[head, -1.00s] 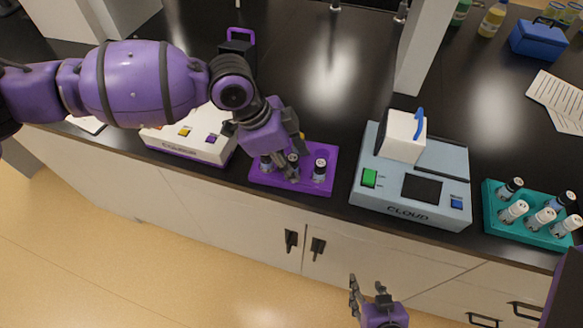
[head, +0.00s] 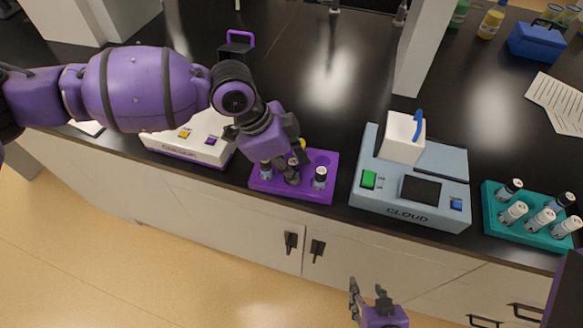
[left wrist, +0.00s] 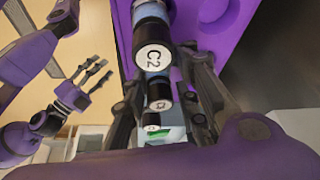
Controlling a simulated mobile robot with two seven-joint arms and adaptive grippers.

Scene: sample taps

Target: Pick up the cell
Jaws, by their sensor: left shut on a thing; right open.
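The purple rack (head: 325,158) stands near the bench's front edge and holds several small dark-capped vials. My left gripper (head: 288,174) reaches down into it from above and is shut on the middle vial (head: 294,161) of the front row. A left vial (head: 266,170) and a right vial (head: 320,178) stand on either side. In the left wrist view, a cap marked C2 (left wrist: 154,55) is nearest, with smaller caps behind it in line between the fingers. How far the held vial sits in its hole is hidden. My right gripper (head: 366,300) is open and empty, low in front of the cabinets.
A blue-grey CLOUD device (head: 440,217) stands right of the rack, and a white device (head: 190,150) stands left. A teal rack (head: 497,230) with several vials is at the far right. A white post (head: 422,55) rises behind.

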